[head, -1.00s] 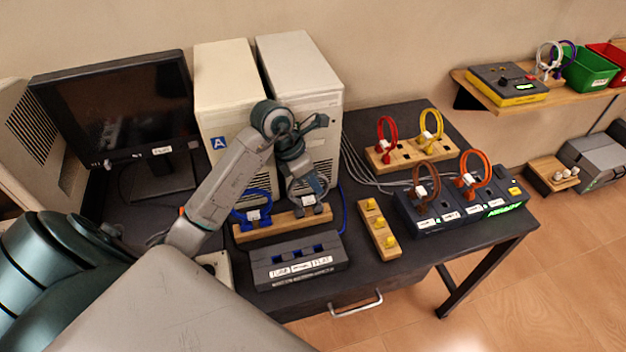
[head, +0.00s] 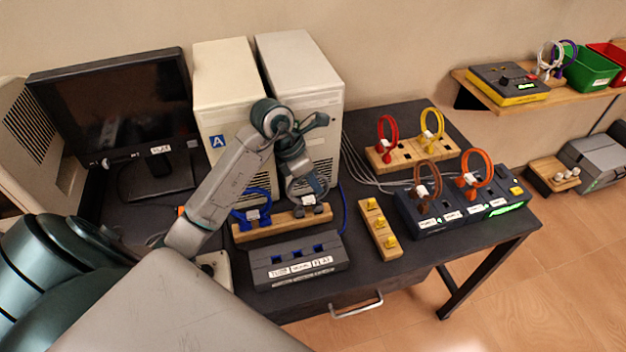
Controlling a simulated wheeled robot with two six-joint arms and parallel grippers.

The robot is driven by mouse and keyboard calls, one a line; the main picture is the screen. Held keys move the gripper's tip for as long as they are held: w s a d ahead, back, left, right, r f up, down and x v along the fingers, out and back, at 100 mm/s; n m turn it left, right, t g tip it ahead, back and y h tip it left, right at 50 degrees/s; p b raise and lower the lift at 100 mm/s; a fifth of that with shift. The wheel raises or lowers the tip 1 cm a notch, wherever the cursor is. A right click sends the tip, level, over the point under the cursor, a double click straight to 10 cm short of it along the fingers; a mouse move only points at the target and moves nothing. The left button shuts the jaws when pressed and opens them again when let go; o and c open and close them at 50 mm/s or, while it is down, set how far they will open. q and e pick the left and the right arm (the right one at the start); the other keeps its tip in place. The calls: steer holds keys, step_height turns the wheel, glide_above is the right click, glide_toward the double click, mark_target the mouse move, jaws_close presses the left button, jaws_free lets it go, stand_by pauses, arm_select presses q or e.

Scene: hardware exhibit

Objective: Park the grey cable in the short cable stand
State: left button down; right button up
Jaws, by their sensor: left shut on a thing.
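The short cable stand (head: 283,225) is a low wooden block in front of the beige computers. A blue cable loop (head: 262,200) stands in its left part. My left gripper (head: 309,196) points down over the stand's right end and is shut on the grey cable (head: 318,208). The grey plug is at or just above the stand's top. Whether it is seated in a slot cannot be told, as the fingers hide part of it. My right gripper is not in view.
A dark socket box (head: 298,262) is in front of the stand, with a wooden block of yellow plugs (head: 379,228) to its right. Another wooden stand (head: 412,152) holds red and yellow cables. A dark device (head: 460,209) carries brown and orange cables. Two computer towers (head: 300,85) stand close behind.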

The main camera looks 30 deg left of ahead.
arm_select(q)
steer(key=shift+f, duration=0.2)
stand_by(0.6)
steer(key=c, duration=0.7)
jaws_free()
steer(key=shift+r, duration=0.1)
steer(key=shift+p+v, duration=0.7)
steer(key=shift+v, duration=1.05)
steer(key=shift+p+v, duration=0.9)
steer(key=shift+v, duration=1.05)
steer(key=shift+s, duration=0.1)
